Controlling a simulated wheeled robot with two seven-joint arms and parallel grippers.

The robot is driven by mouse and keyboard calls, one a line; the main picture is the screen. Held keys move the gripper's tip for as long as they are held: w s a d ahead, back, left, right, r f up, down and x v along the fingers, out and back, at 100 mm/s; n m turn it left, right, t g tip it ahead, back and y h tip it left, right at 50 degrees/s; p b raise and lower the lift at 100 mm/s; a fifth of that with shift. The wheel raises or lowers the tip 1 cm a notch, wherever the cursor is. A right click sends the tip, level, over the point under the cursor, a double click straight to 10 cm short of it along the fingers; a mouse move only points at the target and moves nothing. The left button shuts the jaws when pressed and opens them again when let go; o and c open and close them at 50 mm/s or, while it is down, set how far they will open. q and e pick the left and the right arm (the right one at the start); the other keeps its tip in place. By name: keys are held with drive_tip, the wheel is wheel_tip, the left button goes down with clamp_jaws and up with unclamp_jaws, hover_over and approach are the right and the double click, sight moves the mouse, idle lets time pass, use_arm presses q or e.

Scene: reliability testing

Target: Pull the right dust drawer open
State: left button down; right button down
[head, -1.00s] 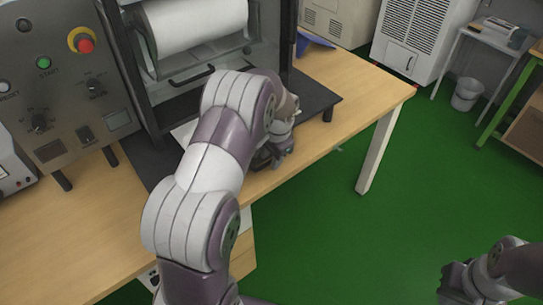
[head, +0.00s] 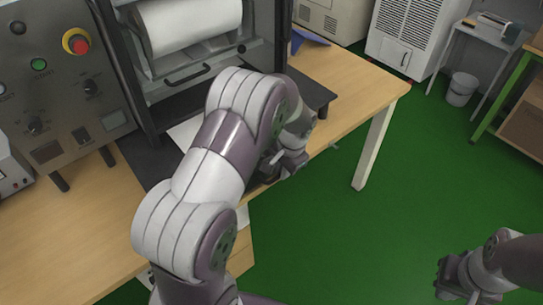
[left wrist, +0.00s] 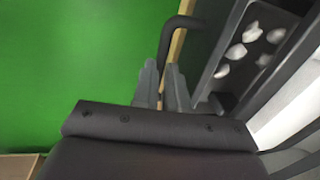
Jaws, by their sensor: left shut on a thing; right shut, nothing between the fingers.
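My left gripper (head: 280,166) is at the table's front edge, below the machine, partly hidden by my arm in the head view. In the left wrist view, my left gripper (left wrist: 163,85) is shut on a dark curved bar handle (left wrist: 184,22). Beside it, a dark drawer (left wrist: 238,82) shows its open top, with several pale lumps (left wrist: 252,33) inside. The drawer is mostly hidden behind my arm in the head view, so I cannot tell how far out it stands. My right gripper (head: 448,283) is shut and empty at the lower right, over the floor.
The machine (head: 195,75) with a white roll stands on the wooden table (head: 345,85). A control panel (head: 60,90) is at left. A white sheet (head: 184,134) lies by the machine's base. The green floor (head: 330,235) in front is clear. A bin (head: 461,90) stands far right.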

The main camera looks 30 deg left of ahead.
use_arm(q)
drive_tip(key=s+d, duration=0.4)
drive_tip(key=d, duration=0.6)
drive_tip(key=shift+s+d+p, duration=0.2)
drive_tip(key=shift+d+p, duration=0.1)
drive_tip(key=shift+d, duration=0.05)
drive_tip(key=c, duration=1.2)
unclamp_jaws()
drive_tip(key=shift+o, duration=0.2)
wheel_tip(320, 180, up, 12)
drive_tip(key=d+p, duration=0.1)
drive_tip(key=d, duration=0.1)
drive_tip(key=shift+s+r, duration=0.25)
drive_tip(key=shift+s, duration=0.15)
drive_tip(key=shift+d, duration=0.1)
drive_tip(key=s+a+r+n+h+p, duration=0.1)
drive_tip(key=s+a+n+p, duration=0.1)
drive_tip(key=s, duration=0.4)
drive_tip(key=s+a+r+n+h+p, duration=0.1)
drive_tip(key=s+a+r+n+p, duration=0.1)
drive_tip(key=s+a+p, duration=0.2)
drive_tip(key=shift+s+a+t+p, duration=0.3)
drive_tip(key=shift+s+a, duration=0.2)
drive_tip(key=shift+s, duration=0.45)
